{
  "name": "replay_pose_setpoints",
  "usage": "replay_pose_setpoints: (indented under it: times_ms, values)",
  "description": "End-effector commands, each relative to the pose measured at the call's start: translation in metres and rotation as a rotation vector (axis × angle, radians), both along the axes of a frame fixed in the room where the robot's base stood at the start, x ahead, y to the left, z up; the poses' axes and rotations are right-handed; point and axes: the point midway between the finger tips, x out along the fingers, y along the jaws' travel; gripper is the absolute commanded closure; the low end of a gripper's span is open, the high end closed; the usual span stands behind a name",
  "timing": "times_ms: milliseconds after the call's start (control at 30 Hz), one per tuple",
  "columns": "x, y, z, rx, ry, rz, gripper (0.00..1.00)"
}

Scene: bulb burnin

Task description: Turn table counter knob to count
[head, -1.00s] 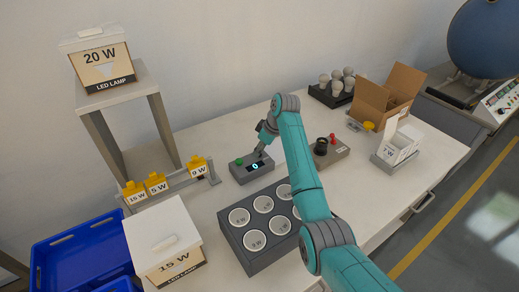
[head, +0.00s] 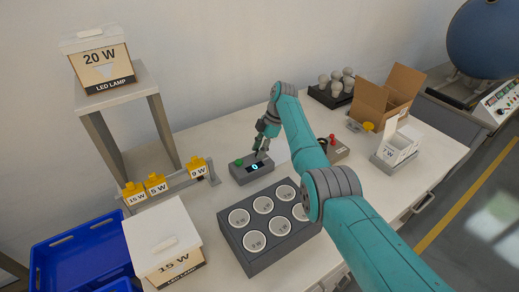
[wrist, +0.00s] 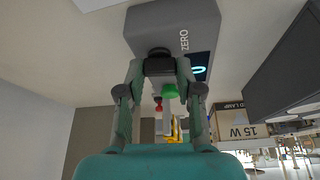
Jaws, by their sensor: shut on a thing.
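The table counter (head: 250,174) is a grey box on the white table, with a green button (head: 239,162) and a lit display (head: 254,167) reading 0. My gripper (head: 263,155) is at the counter's right end in the head view and hides the knob there. In the wrist view the counter (wrist: 170,22) is at the top, with the word ZERO beside its display (wrist: 199,68). My gripper (wrist: 160,70) is shut on the dark round knob (wrist: 158,56), one finger on each side. The green button (wrist: 169,91) shows just below the knob in that view.
A grey tray (head: 235,236) with round wattage-marked sockets stands in front of the counter. A rail with yellow tagged pieces (head: 156,184) and a 15 W box (head: 165,240) are at left. My arm partly covers a grey box with a red part (head: 332,137) at right.

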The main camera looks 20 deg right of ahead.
Motion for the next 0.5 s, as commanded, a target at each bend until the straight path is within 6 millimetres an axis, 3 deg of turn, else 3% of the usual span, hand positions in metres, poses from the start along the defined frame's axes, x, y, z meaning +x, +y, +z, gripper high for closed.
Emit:
replay_pose_setpoints:
  times_ms: [500]
  values:
    - [0.0005,-0.0006,0.0,-0.002,0.001,0.128,1.0]
